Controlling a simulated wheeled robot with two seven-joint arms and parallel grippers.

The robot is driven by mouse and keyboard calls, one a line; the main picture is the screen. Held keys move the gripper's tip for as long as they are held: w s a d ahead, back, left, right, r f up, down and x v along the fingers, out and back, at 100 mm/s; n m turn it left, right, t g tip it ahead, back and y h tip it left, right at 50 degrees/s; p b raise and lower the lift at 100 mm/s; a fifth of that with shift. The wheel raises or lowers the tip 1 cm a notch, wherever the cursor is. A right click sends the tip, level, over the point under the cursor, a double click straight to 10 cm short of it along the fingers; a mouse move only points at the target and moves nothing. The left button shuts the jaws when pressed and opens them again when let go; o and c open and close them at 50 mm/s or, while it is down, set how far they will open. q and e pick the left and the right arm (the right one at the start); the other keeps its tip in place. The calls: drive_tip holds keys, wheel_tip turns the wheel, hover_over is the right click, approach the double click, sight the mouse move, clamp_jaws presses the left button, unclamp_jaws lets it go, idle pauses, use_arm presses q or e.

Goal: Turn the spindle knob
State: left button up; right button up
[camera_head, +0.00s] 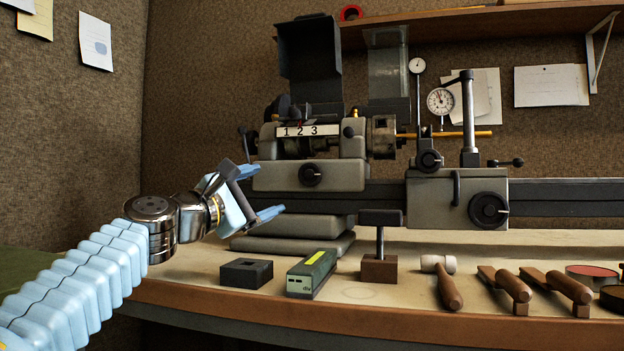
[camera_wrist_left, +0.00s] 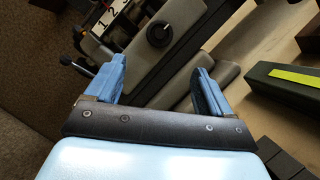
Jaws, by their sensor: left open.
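A small lathe stands on the bench with a headstock (camera_head: 310,178) marked 1 2 3. A round black knob (camera_head: 311,174) sits on the headstock's front and also shows in the left wrist view (camera_wrist_left: 159,34). A black lever with a ball end (camera_head: 242,131) sticks out at the headstock's left end. I cannot tell for sure which of these is the spindle knob. My left gripper (camera_head: 271,189) is open and empty, left of and below the round knob, apart from it. In the left wrist view the knob lies beyond the gap between the fingers (camera_wrist_left: 162,70). My right gripper is out of view.
A dark block (camera_head: 246,273), a green box with a yellow label (camera_head: 311,272), a T-shaped tool in a wood block (camera_head: 379,245) and a mallet (camera_head: 443,282) stand along the bench front. A carriage with a handwheel (camera_head: 488,210) is at the right.

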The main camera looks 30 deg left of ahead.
sight(309, 175)
use_arm(q)
drive_tip(key=p+x, duration=0.3)
drive_tip(key=x, duration=0.3)
drive_tip(key=p+x, duration=0.3)
drive_tip(key=x, duration=0.4)
drive_tip(key=shift+a+r, duration=0.15)
drive_tip(key=shift+r, duration=0.1)
drive_tip(key=shift+w, duration=0.5)
drive_tip(key=shift+f, duration=0.1)
drive_tip(key=c, duration=1.1)
drive_tip(key=shift+o, duration=0.2)
